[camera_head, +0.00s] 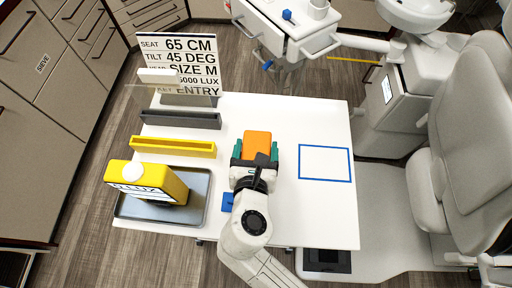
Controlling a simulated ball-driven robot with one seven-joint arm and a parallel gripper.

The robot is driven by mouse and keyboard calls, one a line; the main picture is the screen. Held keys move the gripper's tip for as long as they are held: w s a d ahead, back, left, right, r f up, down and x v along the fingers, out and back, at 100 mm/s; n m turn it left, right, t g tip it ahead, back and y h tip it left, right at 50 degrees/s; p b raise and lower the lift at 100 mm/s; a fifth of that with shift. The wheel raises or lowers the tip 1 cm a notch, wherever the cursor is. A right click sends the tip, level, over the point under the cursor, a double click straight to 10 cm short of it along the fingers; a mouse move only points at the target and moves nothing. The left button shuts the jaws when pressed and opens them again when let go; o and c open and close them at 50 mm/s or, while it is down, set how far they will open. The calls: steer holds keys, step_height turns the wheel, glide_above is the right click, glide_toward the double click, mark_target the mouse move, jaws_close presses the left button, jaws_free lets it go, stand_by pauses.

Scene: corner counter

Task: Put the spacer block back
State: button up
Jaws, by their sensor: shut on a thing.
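An orange block (257,143), the only loose block I see and likely the spacer block, is between the teal fingers of my gripper (256,153). My gripper is shut on it, over the middle of the white table. The gripper and wrist hide the block's near side, and I cannot tell whether the block touches the table. A blue rectangular outline (325,178) is marked on the table to the right of the block. Its inside is bare.
Left of my gripper are a yellow slotted rail (172,147), a dark grey rail (180,120), and a metal tray (203,207) bearing a yellow meter (174,184). A sign (190,60) stands behind. A grey chair (465,140) is at the right.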

steer(key=shift+f, duration=0.1)
steer(key=o, duration=1.1)
steer(key=shift+s+r, duration=0.1)
steer(key=shift+r, duration=0.1)
steer(key=v, duration=1.1)
steer(key=shift+s+r, duration=0.2)
steer(key=shift+s, duration=0.15)
